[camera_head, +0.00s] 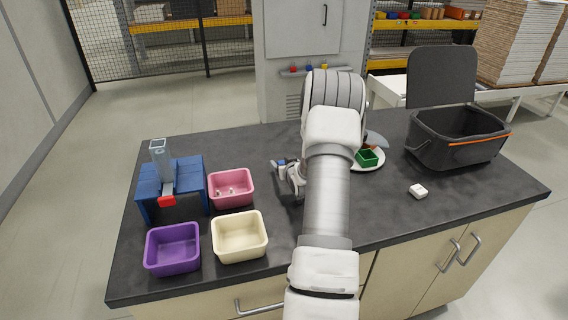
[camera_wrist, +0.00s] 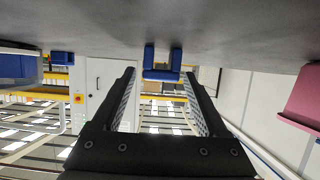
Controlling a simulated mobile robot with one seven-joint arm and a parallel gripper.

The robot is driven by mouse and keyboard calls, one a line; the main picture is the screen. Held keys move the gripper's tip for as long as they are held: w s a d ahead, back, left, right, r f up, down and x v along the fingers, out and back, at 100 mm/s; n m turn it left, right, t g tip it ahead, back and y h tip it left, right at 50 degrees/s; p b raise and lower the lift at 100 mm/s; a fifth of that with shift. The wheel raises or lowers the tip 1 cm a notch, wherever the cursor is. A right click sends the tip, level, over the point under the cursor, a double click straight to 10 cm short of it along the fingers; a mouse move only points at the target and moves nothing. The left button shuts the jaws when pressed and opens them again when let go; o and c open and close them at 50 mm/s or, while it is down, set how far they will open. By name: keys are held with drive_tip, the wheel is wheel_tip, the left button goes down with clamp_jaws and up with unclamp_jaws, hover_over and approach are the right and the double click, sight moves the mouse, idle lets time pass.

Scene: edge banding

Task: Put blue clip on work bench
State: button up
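The blue clip (camera_wrist: 162,72) shows in the wrist view as a small U-shaped piece against the dark work bench (camera_wrist: 110,30), which fills the top of that upside-down view. My gripper (camera_wrist: 160,78) is open, with its two black fingers apart on either side of the clip's line. I cannot tell whether they touch it. In the head view, my gripper (camera_head: 285,168) is low over the middle of the work bench (camera_head: 400,215), beside a small blue piece (camera_head: 281,162) that looks like the clip. My arm partly hides this area.
Left are a blue stand (camera_head: 185,176), a pink bin (camera_head: 231,188), a purple bin (camera_head: 172,249) and a cream bin (camera_head: 239,236). Right are a plate (camera_head: 377,164) with a green box (camera_head: 367,158), a white block (camera_head: 418,191) and a black crate (camera_head: 455,138). The front right is mostly clear.

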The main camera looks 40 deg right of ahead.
drive_tip(key=shift+s+r, duration=0.15)
drive_tip(key=shift+r, duration=0.15)
drive_tip(key=p+v, duration=0.1)
drive_tip(key=v, duration=1)
drive_tip(key=shift+s+a, duration=0.3)
drive_tip(key=shift+w+r, duration=0.1)
drive_tip(key=shift+r, duration=0.05)
